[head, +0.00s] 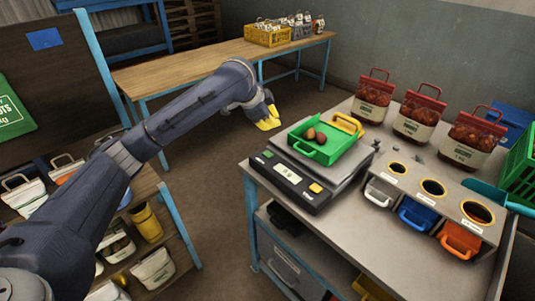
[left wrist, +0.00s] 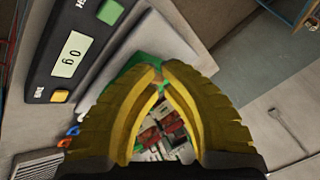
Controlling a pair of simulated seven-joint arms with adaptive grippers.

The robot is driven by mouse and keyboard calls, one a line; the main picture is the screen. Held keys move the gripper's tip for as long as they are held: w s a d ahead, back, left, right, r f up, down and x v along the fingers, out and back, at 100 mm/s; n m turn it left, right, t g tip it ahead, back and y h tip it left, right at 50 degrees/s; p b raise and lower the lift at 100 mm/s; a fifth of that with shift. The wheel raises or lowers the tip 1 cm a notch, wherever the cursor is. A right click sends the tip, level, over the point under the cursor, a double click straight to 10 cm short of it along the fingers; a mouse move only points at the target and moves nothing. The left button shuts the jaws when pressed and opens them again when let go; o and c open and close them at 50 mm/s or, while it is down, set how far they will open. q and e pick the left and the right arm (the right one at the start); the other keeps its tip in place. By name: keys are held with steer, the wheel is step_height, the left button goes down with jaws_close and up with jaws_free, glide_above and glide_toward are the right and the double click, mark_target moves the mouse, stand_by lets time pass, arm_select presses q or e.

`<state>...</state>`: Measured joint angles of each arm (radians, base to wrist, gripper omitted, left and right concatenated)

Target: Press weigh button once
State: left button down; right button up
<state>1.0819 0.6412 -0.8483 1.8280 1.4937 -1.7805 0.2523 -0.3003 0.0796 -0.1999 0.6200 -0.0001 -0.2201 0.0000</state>
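The scale (head: 301,196) stands at the left end of the grey bench. Its front panel has a green button (head: 268,153), a display (head: 288,174) and a yellow button (head: 316,188). In the left wrist view, the display (left wrist: 69,54) reads 0 g, and lettering ending in "GH" sits beside the green button (left wrist: 110,12). A green tray (head: 325,154) with brown round items (head: 315,136) rests on the scale. My left gripper (head: 268,122) is in the air beyond the scale's left side, apart from the button. Its yellow fingertips (left wrist: 160,76) meet with nothing visible between them. My right gripper is not visible.
Red-topped bags (head: 414,117) stand at the bench's back. A bin unit (head: 420,196) with white, blue and orange handles is right of the scale. A wooden table (head: 190,68) holds crates behind. A shelf with bags is at left. Floor shows between bench and shelf.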

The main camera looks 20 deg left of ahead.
mark_target(276, 146)
arm_select(q)
steer(key=shift+f, duration=0.1)
steer(key=shift+f, duration=4.3)
steer(key=shift+f, duration=0.9)
steer(key=shift+r, duration=0.9)
steer(key=shift+r, duration=2.5)
steer(key=shift+f, duration=0.1)
